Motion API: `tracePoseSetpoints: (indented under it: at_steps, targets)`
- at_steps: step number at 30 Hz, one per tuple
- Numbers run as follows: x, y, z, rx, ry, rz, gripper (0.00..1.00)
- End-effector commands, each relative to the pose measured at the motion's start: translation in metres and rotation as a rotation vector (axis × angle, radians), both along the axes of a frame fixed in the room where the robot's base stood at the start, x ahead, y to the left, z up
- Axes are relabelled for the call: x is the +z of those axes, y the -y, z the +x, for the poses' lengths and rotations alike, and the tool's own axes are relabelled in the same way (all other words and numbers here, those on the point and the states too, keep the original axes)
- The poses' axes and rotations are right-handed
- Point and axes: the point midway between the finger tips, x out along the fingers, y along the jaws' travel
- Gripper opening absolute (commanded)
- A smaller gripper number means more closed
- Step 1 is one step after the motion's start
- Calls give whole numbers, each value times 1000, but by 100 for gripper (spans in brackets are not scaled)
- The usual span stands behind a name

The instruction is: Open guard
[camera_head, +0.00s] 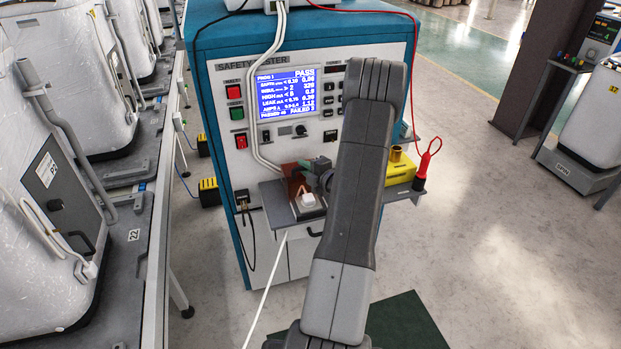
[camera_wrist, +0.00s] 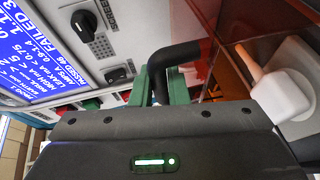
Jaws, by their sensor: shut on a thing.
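The guard (camera_head: 292,176) is a reddish-brown see-through panel above the small grey shelf on the front of the safety tester (camera_head: 215,110). It also shows in the wrist view (camera_wrist: 232,22), with a bent black handle (camera_wrist: 178,54) beside it. My gripper (camera_head: 318,167) is at the guard's right side; its green fingers (camera_wrist: 162,84) are shut on the black handle. A white plug with an orange-tan part (camera_wrist: 284,96) lies near the guard; it also shows on the shelf in the head view (camera_head: 308,200). My arm hides part of the shelf, and the guard's exact angle is unclear.
The tester's screen (camera_head: 290,94) reads PASS at the top. A yellow block (camera_head: 401,168) and a red probe (camera_head: 421,170) are at the shelf's right. Wrapped appliances (camera_head: 45,150) line the left.

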Motion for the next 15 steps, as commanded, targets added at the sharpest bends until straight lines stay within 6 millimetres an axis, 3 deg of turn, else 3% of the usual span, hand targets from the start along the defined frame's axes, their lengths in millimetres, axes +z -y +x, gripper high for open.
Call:
tracePoseSetpoints:
  at_steps: [6,15]
  targets:
    - [-1,-12,29,-1,-1,-1,0]
    - [0,-13,33,-3,2,1,0]
